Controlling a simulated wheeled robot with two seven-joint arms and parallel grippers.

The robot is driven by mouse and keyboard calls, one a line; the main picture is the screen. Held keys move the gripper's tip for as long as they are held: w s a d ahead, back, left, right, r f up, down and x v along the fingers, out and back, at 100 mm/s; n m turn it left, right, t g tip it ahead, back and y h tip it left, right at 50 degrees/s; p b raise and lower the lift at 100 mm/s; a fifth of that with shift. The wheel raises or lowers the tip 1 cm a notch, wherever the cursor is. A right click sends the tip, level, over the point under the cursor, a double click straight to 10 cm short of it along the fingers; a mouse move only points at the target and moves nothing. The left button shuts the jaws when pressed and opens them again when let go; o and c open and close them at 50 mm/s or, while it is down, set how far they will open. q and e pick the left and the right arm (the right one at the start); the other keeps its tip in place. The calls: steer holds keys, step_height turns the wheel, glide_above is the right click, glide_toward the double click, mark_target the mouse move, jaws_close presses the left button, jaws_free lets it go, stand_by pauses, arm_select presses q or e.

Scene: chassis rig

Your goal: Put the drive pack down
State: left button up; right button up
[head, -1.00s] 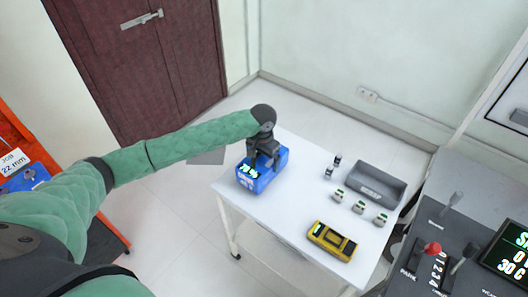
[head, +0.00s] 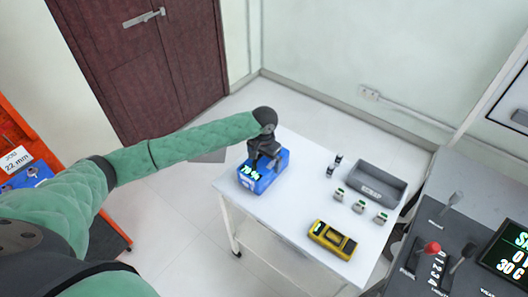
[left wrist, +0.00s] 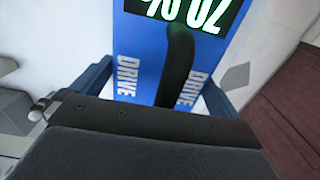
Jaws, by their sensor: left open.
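The blue drive pack (head: 264,172) sits on the white table (head: 290,205) at its far left corner, with a lit "70 %" display on its front. In the left wrist view the drive pack (left wrist: 134,62) shows its blue top, "DRIVE" lettering and a dark handle (left wrist: 180,62). My left gripper (head: 262,160) is directly over the pack, its fingers open around the handle and apart from it. In the left wrist view a finger shows on each side of the pack. My right gripper is not in view.
A yellow device (head: 332,240) lies near the table's front edge. A grey bin (head: 374,183), several small green-topped parts (head: 359,206) and two small dark cylinders (head: 334,165) stand to the right. A console with levers (head: 450,245) is at far right. The table's middle is clear.

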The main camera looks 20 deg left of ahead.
arm_select(q)
step_height(320, 180, up, 4)
steer(key=shift+f+b, duration=0.1)
steer(key=shift+b, duration=0.9)
step_height(320, 180, up, 6)
steer(key=shift+r+b, duration=0.2)
steer(key=shift+b, duration=0.85)
steer(key=shift+r, duration=0.75)
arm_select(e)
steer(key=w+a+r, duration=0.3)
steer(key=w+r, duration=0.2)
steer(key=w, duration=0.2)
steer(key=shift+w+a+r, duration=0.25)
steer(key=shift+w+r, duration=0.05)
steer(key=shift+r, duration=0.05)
